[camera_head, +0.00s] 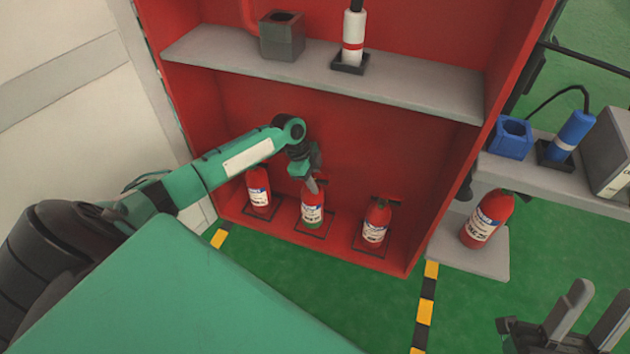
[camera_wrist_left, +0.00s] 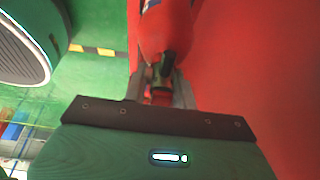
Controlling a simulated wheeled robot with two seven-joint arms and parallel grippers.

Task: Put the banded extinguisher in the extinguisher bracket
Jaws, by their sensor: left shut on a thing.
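The banded extinguisher (camera_head: 312,214), red with a label and a greenish band low on its body, stands upright in the middle of the row on the cabinet floor. My left gripper (camera_head: 316,184) is at its top and shut on it. In the left wrist view the fingers (camera_wrist_left: 161,88) close around the neck and handle of the red extinguisher (camera_wrist_left: 165,30). A dark fitting (camera_head: 465,186) on the cabinet's right outer side may be the bracket; I cannot tell. My right gripper (camera_head: 588,318) is open and empty at the lower right.
Red extinguishers stand to the left (camera_head: 259,188) and right (camera_head: 376,222) on dark bases. A grey shelf (camera_head: 420,88) hangs above the arm. The cabinet's right wall (camera_head: 490,140) separates both sides.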

